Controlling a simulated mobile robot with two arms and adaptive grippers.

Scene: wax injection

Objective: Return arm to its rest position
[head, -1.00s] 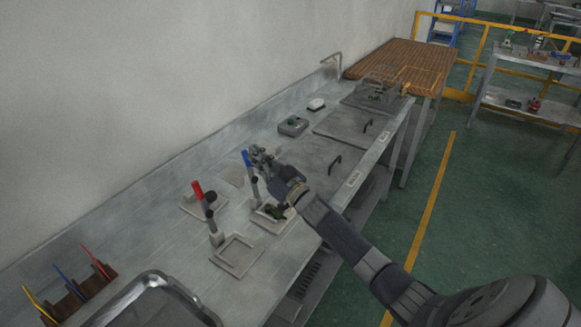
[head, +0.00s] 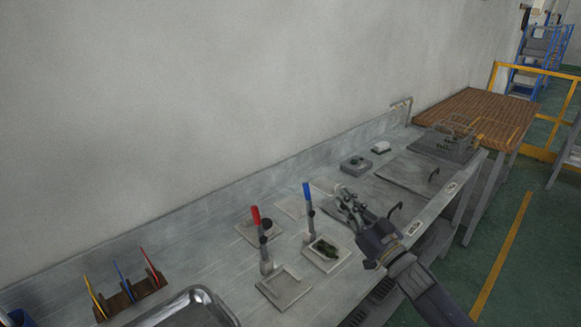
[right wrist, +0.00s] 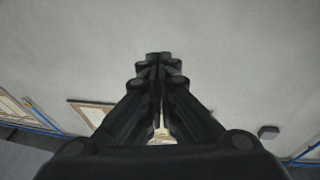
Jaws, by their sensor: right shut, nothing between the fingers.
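My right gripper (head: 347,197) shows in the head view above the steel counter (head: 196,232), to the right of the blue-handled lever (head: 308,205). It is apart from the lever. In the right wrist view its fingers (right wrist: 160,60) are together with nothing between them, against a pale wall. My right arm comes in from the lower right. My left gripper is not in view.
A red-handled lever (head: 259,228) stands left of the blue one. A square plate (head: 326,254) holds a dark green piece. A rack (head: 128,296) with coloured tools and a metal tray (head: 196,308) are at lower left. A wooden-topped table (head: 485,115) stands at the far end.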

